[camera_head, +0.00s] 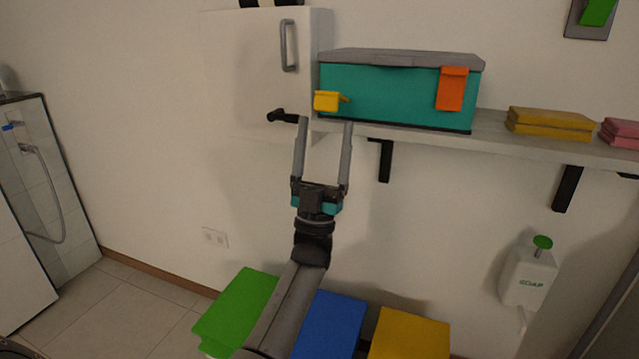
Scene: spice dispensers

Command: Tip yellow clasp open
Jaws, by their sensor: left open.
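The yellow clasp (327,101) sits on the front left of a teal box (395,94) with a grey lid (400,58). An orange clasp (452,89) hangs on the front right of the same box. My left gripper (325,122) is open and empty, its two fingers pointing up. Its fingertips appear just below the yellow clasp in the picture, one on each side of it. I cannot tell how far they are from it in depth. The right gripper is not in view.
The box stands on a wall shelf (490,133) with black brackets (386,160). A white cabinet (245,75) adjoins at left. Yellow folded cloths (550,123) and pink ones (622,132) lie to the right. A soap dispenser (528,277) hangs below. Green (240,305), blue (330,325) and yellow (410,335) lids are lower down.

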